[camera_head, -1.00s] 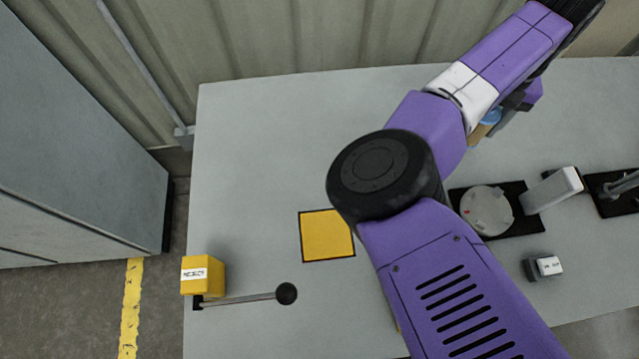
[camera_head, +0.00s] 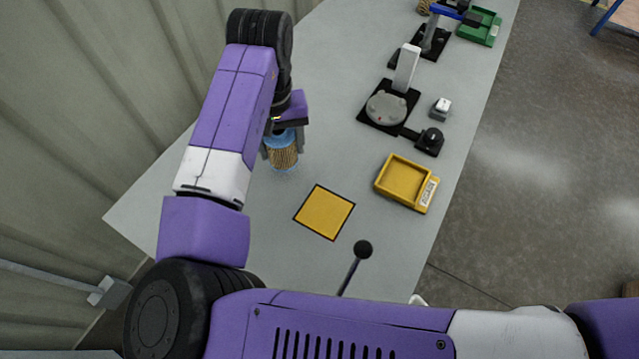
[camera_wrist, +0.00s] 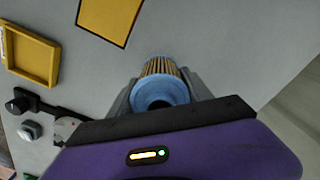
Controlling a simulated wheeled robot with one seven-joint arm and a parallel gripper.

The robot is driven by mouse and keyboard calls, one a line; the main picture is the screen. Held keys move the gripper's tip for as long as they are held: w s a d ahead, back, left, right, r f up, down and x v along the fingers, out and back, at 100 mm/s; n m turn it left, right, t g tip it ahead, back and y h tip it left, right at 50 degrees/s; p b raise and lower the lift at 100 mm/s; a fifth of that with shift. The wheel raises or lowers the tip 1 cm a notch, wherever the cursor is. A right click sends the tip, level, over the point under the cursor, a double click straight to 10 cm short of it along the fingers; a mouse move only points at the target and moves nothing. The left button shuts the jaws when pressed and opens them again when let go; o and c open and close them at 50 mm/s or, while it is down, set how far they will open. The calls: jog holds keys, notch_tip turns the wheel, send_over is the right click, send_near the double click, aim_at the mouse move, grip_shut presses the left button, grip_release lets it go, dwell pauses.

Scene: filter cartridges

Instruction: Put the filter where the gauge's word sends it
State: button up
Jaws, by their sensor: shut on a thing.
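The filter (camera_head: 283,153) has a pleated tan body and blue end caps. The gauge seems to be the black-based device with a round grey plate (camera_head: 386,107) and an upright grey block. A small box with a white face (camera_head: 441,105) stands beside it; its word is too small to read.
A yellow square (camera_head: 324,212) is marked on the table. A labelled yellow tray (camera_head: 404,182) lies to its right, a green tray (camera_head: 480,27) at the far end. A ball-topped lever (camera_head: 362,249) stands near my arm. A second black device (camera_head: 432,42) is beyond the gauge.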

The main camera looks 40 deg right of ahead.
jog(key=shift+s+d+f+m+b, duration=0.25)
jog(key=shift+s+m, duration=0.65)
jog(key=shift+s, duration=1.35)
jog(key=shift+s+d+f+m+p, duration=0.1)
jog(key=shift+s+f+m, duration=0.55)
jog(key=shift+s, duration=1.6)
jog(key=shift+s+d+f+m+b, duration=0.15)
jog(key=shift+s+m, duration=1)
jog(key=shift+s, duration=1.1)
jog(key=shift+a+f+b, duration=0.1)
jog(key=shift+f+b, duration=0.2)
jog(key=shift+f, duration=0.2)
jog(key=shift+f, duration=0.55)
jog(key=o, duration=1.5)
jog(key=shift+o, duration=0.3)
jog(key=o, duration=0.3)
